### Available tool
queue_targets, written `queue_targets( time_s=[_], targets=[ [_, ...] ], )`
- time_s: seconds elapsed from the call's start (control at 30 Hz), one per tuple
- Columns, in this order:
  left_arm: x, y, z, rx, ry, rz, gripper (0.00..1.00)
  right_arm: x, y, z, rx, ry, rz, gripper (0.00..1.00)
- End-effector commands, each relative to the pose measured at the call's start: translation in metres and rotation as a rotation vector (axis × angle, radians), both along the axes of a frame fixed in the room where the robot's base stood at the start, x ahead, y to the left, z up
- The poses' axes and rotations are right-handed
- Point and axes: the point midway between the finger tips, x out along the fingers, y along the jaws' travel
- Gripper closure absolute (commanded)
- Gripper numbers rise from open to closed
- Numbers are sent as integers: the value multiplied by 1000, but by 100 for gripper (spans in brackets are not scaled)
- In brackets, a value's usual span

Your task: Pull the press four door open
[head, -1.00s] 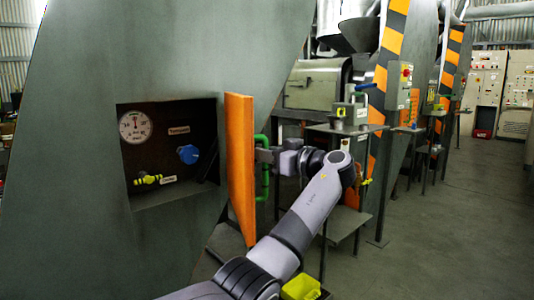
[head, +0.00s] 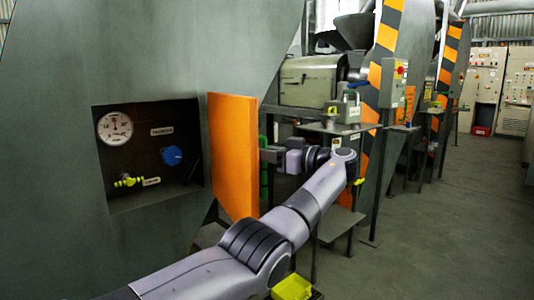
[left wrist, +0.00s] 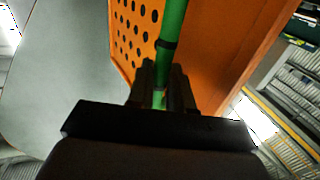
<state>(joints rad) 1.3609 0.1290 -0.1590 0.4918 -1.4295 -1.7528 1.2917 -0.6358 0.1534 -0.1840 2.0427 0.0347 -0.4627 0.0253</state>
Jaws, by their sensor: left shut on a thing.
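The orange press door (head: 233,152) stands open at the right edge of a dark recess in the grey-green press body (head: 60,60). Its broad orange face shows in the head view. The green door handle (head: 264,165) is on the door's far side, partly hidden. My left gripper (head: 268,155) is at the door's outer edge. In the left wrist view my left gripper (left wrist: 160,92) is shut around the green handle (left wrist: 173,30), with the perforated orange door (left wrist: 136,30) behind it. My right gripper is not in view.
The recess holds a round gauge (head: 115,128), a blue knob (head: 172,156) and a yellow-green valve (head: 128,181). Metal stands and machinery with striped columns (head: 383,60) line the area beyond the arm. The floor aisle (head: 440,220) at right is clear.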

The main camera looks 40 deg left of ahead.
Motion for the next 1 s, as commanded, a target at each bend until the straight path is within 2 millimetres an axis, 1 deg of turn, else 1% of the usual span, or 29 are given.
queue_targets(
  time_s=[0.03,0.4,0.43,0.47,0.5,1.0],
  targets=[
    [-2,6,6,10,-5,6,100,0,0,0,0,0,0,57],
    [-2,6,5,11,-5,7,100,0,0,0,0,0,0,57],
    [-2,6,6,11,-5,7,77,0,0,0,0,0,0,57],
    [-2,6,6,11,-5,7,67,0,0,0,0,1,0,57],
    [-2,6,5,11,-5,7,63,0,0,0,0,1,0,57],
    [-2,6,1,5,-2,5,63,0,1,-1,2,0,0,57]
  ],
)
